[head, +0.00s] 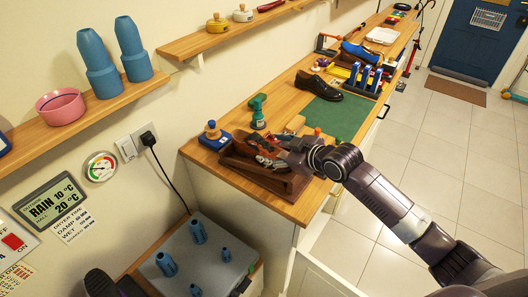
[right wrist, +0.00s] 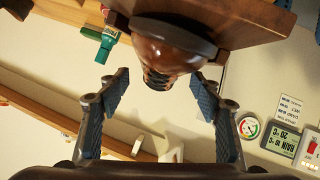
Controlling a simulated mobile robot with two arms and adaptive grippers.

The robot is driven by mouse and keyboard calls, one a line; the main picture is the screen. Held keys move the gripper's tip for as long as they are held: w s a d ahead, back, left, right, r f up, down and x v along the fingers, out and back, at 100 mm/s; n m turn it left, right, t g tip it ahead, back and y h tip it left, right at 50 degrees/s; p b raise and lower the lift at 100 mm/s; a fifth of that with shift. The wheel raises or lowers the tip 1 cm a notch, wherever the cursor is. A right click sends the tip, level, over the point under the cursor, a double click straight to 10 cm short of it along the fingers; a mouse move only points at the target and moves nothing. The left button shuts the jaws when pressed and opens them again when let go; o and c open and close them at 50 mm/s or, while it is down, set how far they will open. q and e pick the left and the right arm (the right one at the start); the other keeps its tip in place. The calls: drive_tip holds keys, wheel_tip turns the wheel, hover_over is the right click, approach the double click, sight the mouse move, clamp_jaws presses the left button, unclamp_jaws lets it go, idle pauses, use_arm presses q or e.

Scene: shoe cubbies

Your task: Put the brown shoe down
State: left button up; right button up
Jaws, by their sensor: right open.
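The brown shoe (head: 257,146) is at the wooden box (head: 290,188) on the near end of the counter, partly hidden by my right gripper (head: 287,152). In the right wrist view the brown shoe (right wrist: 160,42) shows its shiny rounded end and laces, against a wooden board (right wrist: 262,18). The fingers of my right gripper (right wrist: 162,80) are spread on either side of the shoe, with visible gaps. Whether the shoe rests fully in the box is hard to tell. My left gripper cannot be made out.
A green bottle (head: 258,110) and a blue-based item (head: 213,136) stand close behind the box. A black shoe (head: 319,86) stands by a green mat (head: 335,116) farther along the counter. A grey boot-tree rack (head: 208,262) is below left.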

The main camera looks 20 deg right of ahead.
sight(266, 146)
drive_tip(key=shift+w+a+f+p, duration=0.15)
drive_tip(key=shift+w+a+p, duration=0.15)
drive_tip(key=shift+w, duration=0.2)
drive_tip(key=p+x, duration=0.1)
drive_tip(key=x, duration=0.3)
drive_tip(key=shift+s+a, duration=0.15)
drive_tip(key=shift+w+f, duration=0.15)
drive_tip(key=shift+w, duration=0.05)
drive_tip(key=shift+s, duration=0.1)
drive_tip(key=shift+c, duration=1.2)
drive_tip(key=c, duration=1)
drive_tip(key=shift+c, duration=0.8)
drive_tip(key=shift+r, duration=0.25)
